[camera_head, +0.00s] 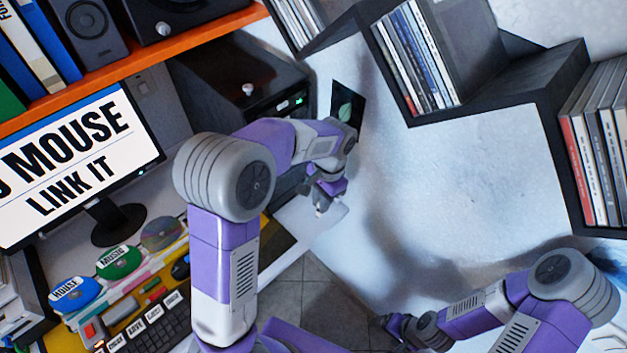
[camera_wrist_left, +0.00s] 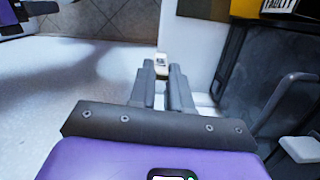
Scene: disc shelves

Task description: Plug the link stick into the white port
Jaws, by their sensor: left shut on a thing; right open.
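My left gripper (camera_head: 322,203) is low in front of the black computer tower, above a white surface. In the left wrist view the gripper (camera_wrist_left: 163,75) is shut on a small cream-white piece at its fingertips, which looks like the link stick (camera_wrist_left: 161,60). Most of the stick is hidden between the fingers. The black tower (camera_head: 215,75) has a green light and small sockets on its front. I cannot make out which is the white port; my left arm hides the tower's lower part. My right gripper (camera_head: 396,326) is open at the lower middle, away from the tower.
A monitor (camera_head: 70,165) reads "MOUSE" and "LINK IT". Dark wall shelves (camera_head: 510,85) hold discs at upper right. Open floor (camera_head: 315,300) lies below.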

